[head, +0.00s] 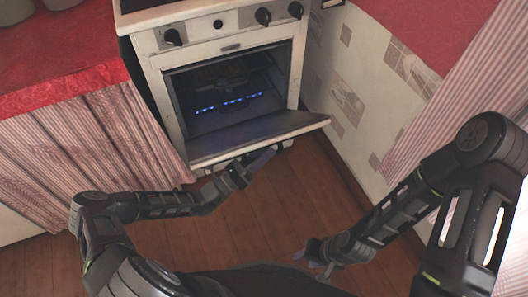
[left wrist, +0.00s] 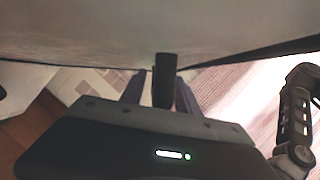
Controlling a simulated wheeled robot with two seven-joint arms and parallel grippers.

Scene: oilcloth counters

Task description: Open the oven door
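The white oven (head: 222,45) stands at the back, and its door (head: 258,138) is swung down part-way, showing the dark inside with a row of blue flames. My left gripper (head: 262,160) is just below and in front of the door's outer edge. In the left wrist view the door's pale outer face (left wrist: 80,35) fills the top. The left fingers (left wrist: 160,92) stand apart, with a dark upright piece between them; I cannot tell if it is part of the door's handle. My right gripper (head: 318,255) is low over the floor, away from the oven, and looks open and empty.
A red-covered counter (head: 60,65) with a striped curtain (head: 85,145) is left of the oven. A patterned wall (head: 355,85) and another striped curtain (head: 440,110) are on the right. The wooden floor (head: 265,215) in front of the oven is clear.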

